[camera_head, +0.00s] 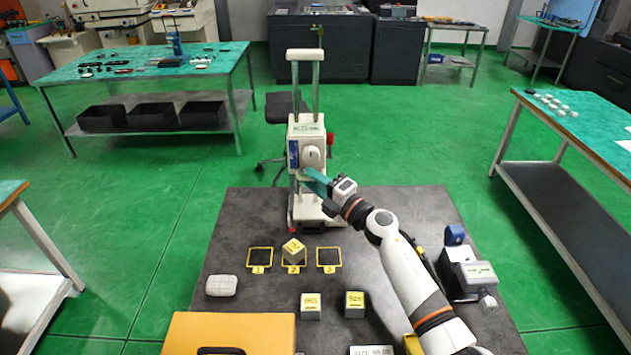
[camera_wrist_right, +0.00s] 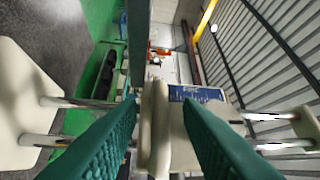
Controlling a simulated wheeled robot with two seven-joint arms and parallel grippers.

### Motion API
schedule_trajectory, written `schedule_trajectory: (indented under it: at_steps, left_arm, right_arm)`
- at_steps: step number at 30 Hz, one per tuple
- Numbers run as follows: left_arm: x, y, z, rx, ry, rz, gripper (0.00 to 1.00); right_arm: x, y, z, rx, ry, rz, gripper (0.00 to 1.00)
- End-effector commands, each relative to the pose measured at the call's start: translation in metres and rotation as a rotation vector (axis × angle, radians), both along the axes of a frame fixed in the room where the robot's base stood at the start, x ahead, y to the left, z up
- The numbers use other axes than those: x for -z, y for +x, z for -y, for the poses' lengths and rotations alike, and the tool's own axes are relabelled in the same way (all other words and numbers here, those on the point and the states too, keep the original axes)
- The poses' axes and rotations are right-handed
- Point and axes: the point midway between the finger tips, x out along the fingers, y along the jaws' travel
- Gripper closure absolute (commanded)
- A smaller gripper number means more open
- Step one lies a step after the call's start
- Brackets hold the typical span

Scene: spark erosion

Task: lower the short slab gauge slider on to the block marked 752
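The two-column gauge stands at the back of the dark table, with a white top bar (camera_head: 305,54) and a pale slider (camera_head: 306,131) with a rounded knob partway up. My right gripper (camera_head: 316,183) is just below the knob in the head view. In the right wrist view its teal fingers (camera_wrist_right: 160,105) are open, with a cream upright part (camera_wrist_right: 155,140) between them and a visible gap to the right finger. A block with a yellow label (camera_head: 293,250) sits turned on square 2; its number is not fully legible. My left gripper is not in view.
Two more labelled blocks (camera_head: 311,306) (camera_head: 355,305) stand nearer the front. A white rounded object (camera_head: 221,286) lies at left, an orange case (camera_head: 228,334) at front. A grey device (camera_head: 470,272) stands at right. Squares 1 (camera_head: 259,258) and 3 (camera_head: 329,257) are empty.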

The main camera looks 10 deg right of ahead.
Motion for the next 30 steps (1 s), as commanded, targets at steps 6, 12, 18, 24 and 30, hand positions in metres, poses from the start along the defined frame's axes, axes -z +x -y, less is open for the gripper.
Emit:
schedule_trajectory:
  at_steps: [6, 12, 18, 24, 30]
  left_arm:
    - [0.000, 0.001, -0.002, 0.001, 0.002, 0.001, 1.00]
    - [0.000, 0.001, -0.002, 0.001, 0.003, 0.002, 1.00]
    - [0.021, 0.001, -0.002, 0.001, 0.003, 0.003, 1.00]
    - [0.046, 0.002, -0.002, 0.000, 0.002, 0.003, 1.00]
    - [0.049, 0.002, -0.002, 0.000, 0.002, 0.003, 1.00]
  right_arm:
    - [0.000, 0.000, 0.000, 0.000, 0.000, 0.000, 0.84]
    - [0.000, 0.000, 0.000, 0.000, 0.000, 0.000, 1.00]
    - [0.025, -0.001, 0.000, -0.001, -0.001, -0.002, 1.00]
    - [0.054, -0.001, 0.000, -0.001, -0.001, -0.002, 1.00]
    - [0.060, -0.001, 0.000, -0.001, -0.002, -0.004, 1.00]
